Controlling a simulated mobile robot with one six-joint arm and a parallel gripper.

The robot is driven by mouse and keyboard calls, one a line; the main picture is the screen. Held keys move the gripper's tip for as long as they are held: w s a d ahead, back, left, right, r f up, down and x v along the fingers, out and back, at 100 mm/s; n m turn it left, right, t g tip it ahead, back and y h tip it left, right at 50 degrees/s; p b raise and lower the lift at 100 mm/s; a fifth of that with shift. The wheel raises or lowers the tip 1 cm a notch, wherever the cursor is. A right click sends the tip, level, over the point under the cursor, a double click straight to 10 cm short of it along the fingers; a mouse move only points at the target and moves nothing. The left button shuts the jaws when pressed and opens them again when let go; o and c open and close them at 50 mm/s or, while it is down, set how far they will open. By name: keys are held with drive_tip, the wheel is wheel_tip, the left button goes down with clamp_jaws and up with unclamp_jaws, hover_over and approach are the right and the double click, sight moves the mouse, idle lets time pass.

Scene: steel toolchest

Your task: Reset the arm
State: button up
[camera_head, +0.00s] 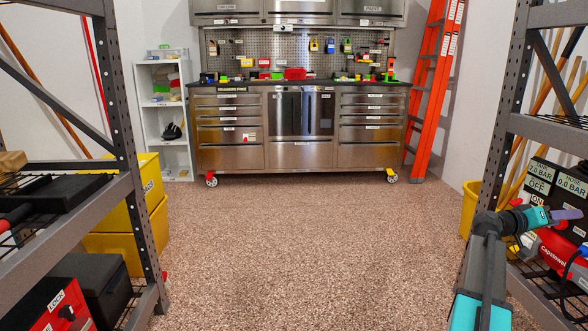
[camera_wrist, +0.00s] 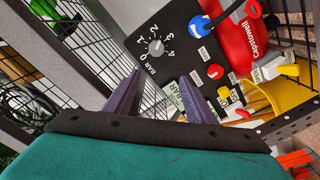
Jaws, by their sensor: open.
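My arm (camera_head: 481,270) reaches up from the lower right in the head view, bent at a grey and teal joint. My gripper (camera_head: 570,213) points right, toward the shelf with the compressor. In the wrist view my gripper (camera_wrist: 160,95) shows two purple fingers spread apart with nothing between them. Past the fingers is a black control panel (camera_wrist: 152,22) with a BAR dial, a red button and several labels. The red compressor tank (camera_wrist: 240,40) is beside the panel. I cannot tell the exact gap between the fingers and the panel.
A dark rack post (camera_head: 490,150) stands close to my arm at right. Another rack (camera_head: 125,150) with yellow bins (camera_head: 115,250) is at left. The steel toolchest (camera_head: 230,150) and an orange ladder (camera_head: 432,90) stand at the back. The speckled floor (camera_head: 300,240) between is clear.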

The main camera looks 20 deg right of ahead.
drive_tip(key=w+a+f+n+t+y+p, duration=0.15)
drive_tip(key=w+a+f+p, duration=0.25)
drive_tip(key=w+a+p, duration=0.4)
drive_tip(key=w+a+f+n+t+p, duration=0.3)
drive_tip(key=w+a, duration=0.3)
drive_tip(key=w, duration=0.4)
drive_tip(key=w+a+f+n+t+y+p, duration=0.1)
drive_tip(key=w+a+f+n+y+p, duration=0.1)
drive_tip(key=a+f+p, duration=0.7)
drive_tip(key=w+a+f+n+y+p, duration=0.1)
drive_tip(key=w+a+f+y+p, duration=0.3)
drive_tip(key=a, duration=0.9)
drive_tip(key=s+a+f+n+g+y+p, duration=0.1)
drive_tip(key=s+a+f+p, duration=0.4)
drive_tip(key=a, duration=0.4)
drive_tip(key=s+a+f+n+g+y+p, duration=0.1)
drive_tip(key=s+a+f+n+y+p, duration=0.15)
drive_tip(key=s+a+f, duration=0.55)
drive_tip(key=s+a+g+y+p, duration=0.5)
drive_tip(key=s+a+y, duration=0.1)
drive_tip(key=s+a, duration=1.6)
drive_tip(key=shift+s+a+r+n+y, duration=0.3)
drive_tip(key=shift+a+r, duration=0.05)
drive_tip(key=shift+a, duration=0.35)
